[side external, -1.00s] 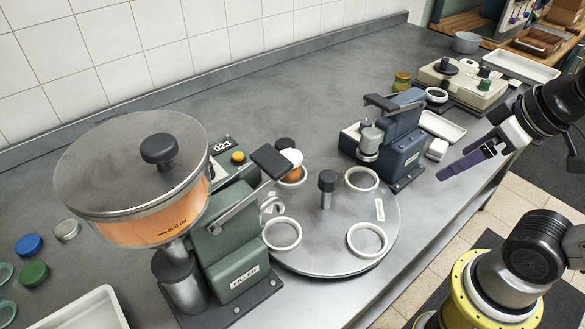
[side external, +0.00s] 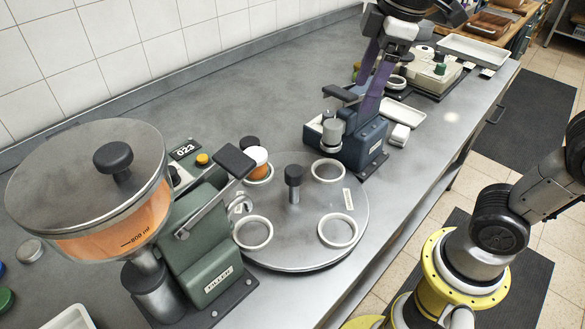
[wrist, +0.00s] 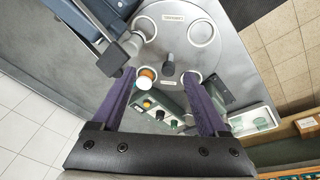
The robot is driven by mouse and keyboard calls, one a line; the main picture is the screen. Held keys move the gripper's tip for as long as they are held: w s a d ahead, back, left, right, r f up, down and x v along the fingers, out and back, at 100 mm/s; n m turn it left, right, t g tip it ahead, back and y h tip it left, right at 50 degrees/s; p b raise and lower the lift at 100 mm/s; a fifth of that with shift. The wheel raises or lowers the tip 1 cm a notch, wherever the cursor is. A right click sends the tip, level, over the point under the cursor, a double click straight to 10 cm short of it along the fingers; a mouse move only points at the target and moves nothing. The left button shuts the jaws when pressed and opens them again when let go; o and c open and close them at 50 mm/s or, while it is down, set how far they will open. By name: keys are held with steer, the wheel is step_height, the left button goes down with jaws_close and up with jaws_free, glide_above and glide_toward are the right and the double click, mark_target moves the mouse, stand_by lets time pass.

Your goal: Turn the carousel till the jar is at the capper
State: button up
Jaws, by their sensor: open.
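The jar (side external: 257,157), orange with a white top, stands in a white ring at the back left of the grey carousel (side external: 295,235), beside the green filler (side external: 205,245). The carousel has other white rings, which look empty, and a dark-topped centre post (side external: 294,178). The ring nearest the blue capper (side external: 361,145) holds no jar. My gripper (side external: 365,98) is open, its purple fingers above and behind the capper in the side view, apart from the jar. The wrist view shows the jar (wrist: 147,75) and carousel (wrist: 173,42) beyond the spread fingers.
The filler's round hopper (side external: 60,185) stands left. A grey-beige control box (side external: 435,78) and a white tray (side external: 398,112) are to the right of the capper. The counter behind the carousel is mostly clear.

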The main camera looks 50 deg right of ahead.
mark_target(293, 170)
steer(key=w+a+f+n+g, duration=0.3)
steer(key=w+a+f, duration=0.2)
steer(key=w+a, duration=0.35)
steer(key=f, duration=1.4)
steer(key=shift+d, duration=0.2)
steer(key=shift+r, duration=0.1)
jaws_close()
stand_by(0.5)
